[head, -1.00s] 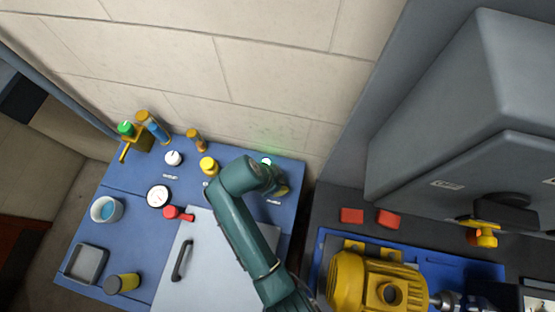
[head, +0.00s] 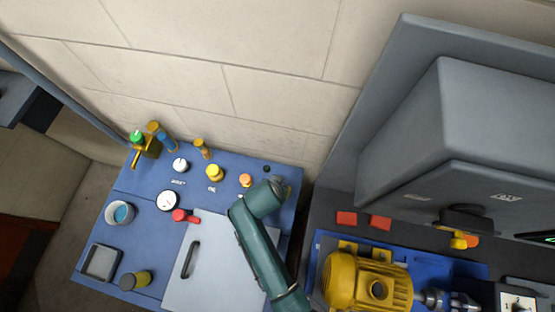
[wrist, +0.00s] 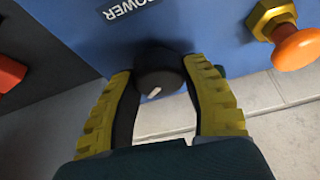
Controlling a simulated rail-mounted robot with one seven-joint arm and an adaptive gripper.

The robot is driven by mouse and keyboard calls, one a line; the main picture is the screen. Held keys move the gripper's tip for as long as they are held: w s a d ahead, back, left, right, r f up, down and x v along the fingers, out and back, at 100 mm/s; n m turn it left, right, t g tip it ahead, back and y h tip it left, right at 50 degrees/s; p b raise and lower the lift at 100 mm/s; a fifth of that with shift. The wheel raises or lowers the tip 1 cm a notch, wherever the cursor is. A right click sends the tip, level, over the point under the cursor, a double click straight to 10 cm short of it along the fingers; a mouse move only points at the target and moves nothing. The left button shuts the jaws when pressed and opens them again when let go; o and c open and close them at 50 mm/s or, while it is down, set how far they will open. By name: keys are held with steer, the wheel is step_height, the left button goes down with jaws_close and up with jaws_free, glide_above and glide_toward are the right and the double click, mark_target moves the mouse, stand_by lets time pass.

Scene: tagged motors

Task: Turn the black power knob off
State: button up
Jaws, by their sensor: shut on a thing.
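The black power knob (wrist: 158,73) sits on the blue panel below the POWER label (wrist: 128,5) in the wrist view. Its white pointer mark lies at a slant. My gripper (wrist: 160,80) has its yellow-padded fingers on both sides of the knob and is shut on it. In the head view the knob is hidden behind my arm, and little of the gripper shows. The small lamp (head: 266,168) at the back of the panel is dark.
An orange mushroom button (head: 246,180) stands left of my wrist, close by; it also shows in the wrist view (wrist: 297,48). A yellow motor (head: 365,284) stands at right.

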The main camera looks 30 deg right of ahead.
steer(key=n+y+p, duration=0.1)
steer(key=n+p, duration=0.1)
steer(key=n+t+p, duration=0.1)
steer(key=n, duration=0.2)
steer(key=shift+s+n+y+p, duration=0.2)
steer(key=shift+n+y+p, duration=0.1)
steer(key=shift+y+p, duration=0.1)
steer(key=n+y, duration=0.1)
steer(key=n, duration=0.1)
steer(key=n+p, duration=0.1)
steer(key=n, duration=0.1)
steer(key=shift+f+n+y+p, duration=0.2)
steer(key=shift+n+y+p, duration=0.1)
steer(key=shift+y, duration=0.1)
steer(key=o, duration=1.2)
steer(key=shift+w, duration=0.1)
steer(key=shift+r, duration=0.15)
steer(key=shift+r, duration=0.3)
steer(key=v, duration=1.1)
steer(key=shift+s, duration=0.35)
